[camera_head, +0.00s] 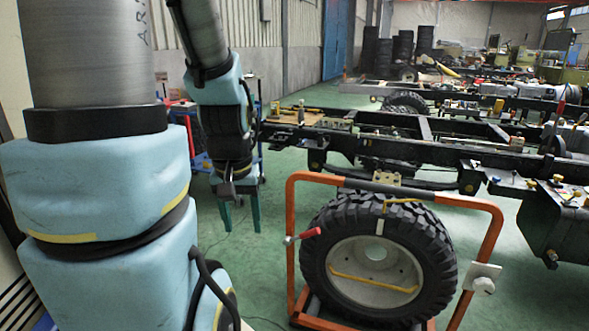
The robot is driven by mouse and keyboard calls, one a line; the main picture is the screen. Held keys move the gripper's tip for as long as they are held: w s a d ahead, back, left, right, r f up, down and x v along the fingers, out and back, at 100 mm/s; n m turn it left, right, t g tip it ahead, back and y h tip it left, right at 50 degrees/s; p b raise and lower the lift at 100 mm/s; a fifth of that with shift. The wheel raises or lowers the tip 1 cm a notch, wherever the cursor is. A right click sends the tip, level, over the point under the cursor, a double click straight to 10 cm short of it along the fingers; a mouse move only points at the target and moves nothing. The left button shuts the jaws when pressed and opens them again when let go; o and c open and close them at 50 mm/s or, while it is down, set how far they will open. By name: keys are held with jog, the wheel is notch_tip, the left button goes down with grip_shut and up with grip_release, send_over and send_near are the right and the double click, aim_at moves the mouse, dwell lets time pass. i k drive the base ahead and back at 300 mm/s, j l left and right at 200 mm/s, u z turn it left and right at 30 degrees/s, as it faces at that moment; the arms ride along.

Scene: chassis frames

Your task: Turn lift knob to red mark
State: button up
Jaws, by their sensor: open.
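A pale round knob (483,286) sits on a light square plate (487,270) on the right post of an orange tubular wheel-lift frame (292,215). It appears to be the lift knob. I cannot make out a red mark near it. A crank with a red grip (310,233) sticks out at the frame's left post. My gripper (227,196) is at the end of my blue-padded arm, pointing down, left of the frame and well apart from the knob. It is open, and nothing shows between its fingers, though they are small and dark here.
A large black tyre (325,265) on a pale rim stands inside the orange frame, with yellow bars. Long dark truck chassis rails (400,150) run behind it. A dark box (550,220) hangs at the right. Green floor (500,240) is open around the frame's right side.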

aim_at(483, 286)
jog(key=z, duration=1.2)
